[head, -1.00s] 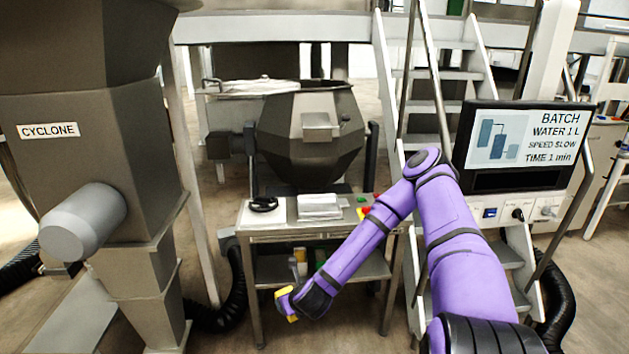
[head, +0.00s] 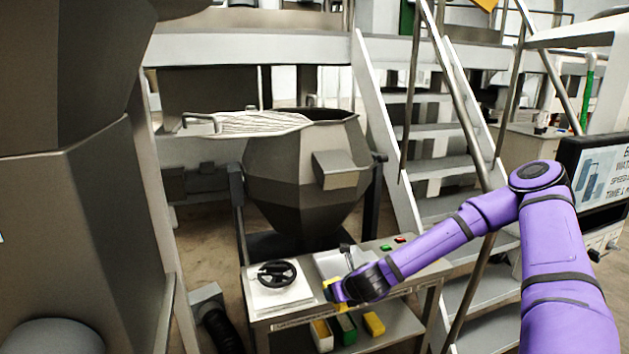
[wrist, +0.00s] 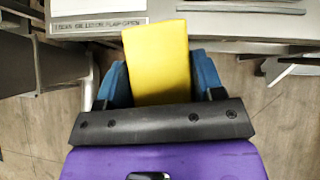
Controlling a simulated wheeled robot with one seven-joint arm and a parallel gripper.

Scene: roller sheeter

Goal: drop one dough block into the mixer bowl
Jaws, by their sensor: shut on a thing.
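My gripper (wrist: 160,85) has its two blue fingers shut on a yellow dough block (wrist: 158,55), which sticks out past the fingertips. In the head view my gripper (head: 338,291) is low, at the front of the mixer's table, and the block shows as a small yellow patch partly hidden by the gripper. The mixer bowl (head: 300,185) is a large grey faceted vessel behind the table. Its dark opening is at the top. The gripper is in front of the bowl and well below its rim, apart from it.
A pale grid lid (head: 245,123) reaches over the bowl's left rim. The table (head: 285,312) carries a black handwheel (head: 277,273) and coloured buttons. Several blocks, including a green one (head: 345,328), are on its lower shelf. Stairs (head: 430,165) stand right; a grey cyclone body (head: 85,220) stands left.

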